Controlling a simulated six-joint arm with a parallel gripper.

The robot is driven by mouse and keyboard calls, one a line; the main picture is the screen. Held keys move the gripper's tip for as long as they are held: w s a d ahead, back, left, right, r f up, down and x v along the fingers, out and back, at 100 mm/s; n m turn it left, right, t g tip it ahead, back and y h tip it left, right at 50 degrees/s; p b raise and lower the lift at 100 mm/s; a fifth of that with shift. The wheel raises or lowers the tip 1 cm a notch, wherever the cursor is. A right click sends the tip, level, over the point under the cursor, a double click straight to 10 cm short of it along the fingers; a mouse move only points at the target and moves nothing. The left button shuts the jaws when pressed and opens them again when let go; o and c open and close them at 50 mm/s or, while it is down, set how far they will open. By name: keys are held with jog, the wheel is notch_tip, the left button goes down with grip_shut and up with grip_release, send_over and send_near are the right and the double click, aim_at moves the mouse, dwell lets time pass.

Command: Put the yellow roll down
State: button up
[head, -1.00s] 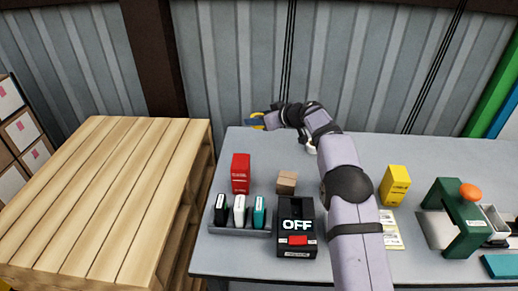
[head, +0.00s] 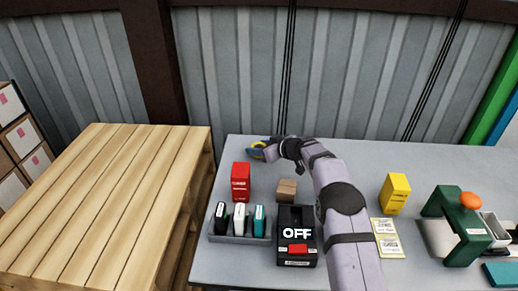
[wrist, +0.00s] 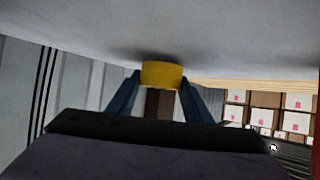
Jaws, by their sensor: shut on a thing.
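The yellow roll (wrist: 163,75) is held between the two blue fingers of my gripper (wrist: 160,90) in the wrist view. In the head view my gripper (head: 257,151) is at the back left of the grey table (head: 345,155), with the yellow roll (head: 258,145) at its tips. My gripper is shut on the roll. In the wrist view the roll is very close to the table surface, with a dark shadow beside it. I cannot tell whether it touches the table.
A red carton (head: 241,181) stands just in front of my gripper. A small brown box (head: 287,190), a stamp rack (head: 240,238) and a black device reading OFF (head: 296,240) stand further forward. A yellow carton (head: 394,193) and green press (head: 455,225) are right. The back table strip is clear.

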jog(key=shift+f, duration=0.3)
jog(key=shift+f+b, duration=0.2)
jog(key=shift+b, duration=0.15)
jog(key=o, duration=1.1)
jog(key=shift+r+p, duration=0.2)
jog(key=shift+p, duration=0.1)
jog(key=shift+b+v, duration=1.4)
jog(key=shift+v, duration=2.4)
